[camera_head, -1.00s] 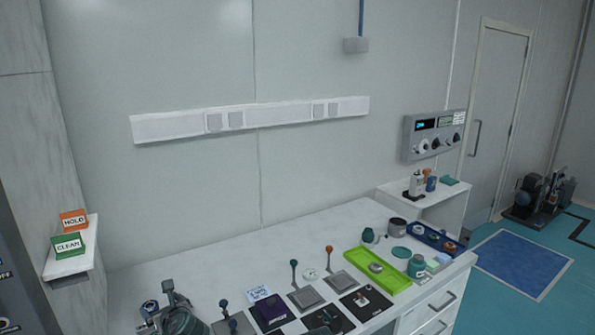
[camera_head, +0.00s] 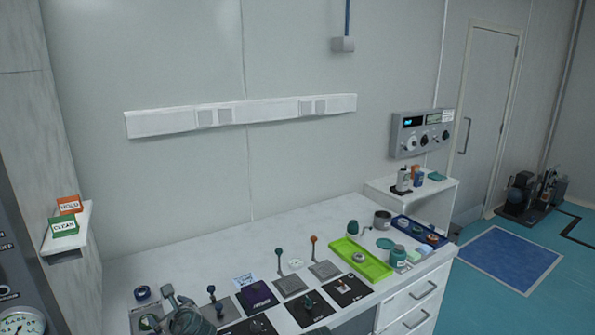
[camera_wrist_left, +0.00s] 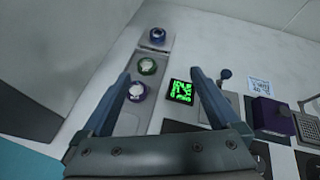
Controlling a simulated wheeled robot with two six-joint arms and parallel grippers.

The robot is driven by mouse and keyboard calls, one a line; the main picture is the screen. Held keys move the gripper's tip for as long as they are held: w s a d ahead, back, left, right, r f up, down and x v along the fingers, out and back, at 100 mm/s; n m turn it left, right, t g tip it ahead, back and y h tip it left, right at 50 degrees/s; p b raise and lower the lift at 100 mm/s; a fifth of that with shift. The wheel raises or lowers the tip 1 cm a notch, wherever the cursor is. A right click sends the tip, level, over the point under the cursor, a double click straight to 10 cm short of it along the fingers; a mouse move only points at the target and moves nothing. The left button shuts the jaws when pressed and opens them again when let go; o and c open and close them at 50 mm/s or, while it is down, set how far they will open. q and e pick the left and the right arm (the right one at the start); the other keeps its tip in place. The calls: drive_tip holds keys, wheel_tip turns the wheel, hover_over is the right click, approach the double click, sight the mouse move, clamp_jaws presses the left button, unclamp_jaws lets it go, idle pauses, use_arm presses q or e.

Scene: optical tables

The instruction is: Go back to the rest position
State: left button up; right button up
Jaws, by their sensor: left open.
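My left gripper (camera_head: 178,302) shows at the bottom left of the head view, over the left end of the white bench (camera_head: 150,265). In the left wrist view my left gripper (camera_wrist_left: 162,80) has its two blue-grey fingers spread wide, with nothing held between them. Beyond the fingers lie a grey panel with round knobs (camera_wrist_left: 148,66) and a black tile with a green display (camera_wrist_left: 180,92), both apart from the fingers as far as I can tell. My right gripper cannot be made out.
Levers (camera_head: 279,262), a purple block (camera_head: 258,295), a lime green tray (camera_head: 365,262) and a blue tray (camera_head: 425,229) stand along the bench. A small shelf holds HOLD (camera_head: 69,205) and CLEAN (camera_head: 64,226) signs at the left. The back of the bench is clear.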

use_arm(q)
drive_tip(key=s+d+f+n+g+h+b, duration=0.1)
drive_tip(key=s+d+f+n+g+h, duration=0.1)
drive_tip(key=s+d+f+n, duration=0.3)
drive_tip(key=s+d+f+n+g+h+b, duration=0.1)
drive_tip(key=s+d+f+n+g+h, duration=0.2)
drive_tip(key=s+d+n, duration=0.4)
drive_tip(key=s+d+f+n+g+h+b, duration=0.1)
drive_tip(key=s+d+f+n+g, duration=0.3)
drive_tip(key=d+n, duration=0.5)
drive_tip(key=s+d+f+h, duration=0.1)
drive_tip(key=s+d+f, duration=0.1)
drive_tip(key=d, duration=0.5)
drive_tip(key=shift+f+n+b, duration=0.3)
drive_tip(key=shift+f+b, duration=0.05)
drive_tip(key=shift+f, duration=0.55)
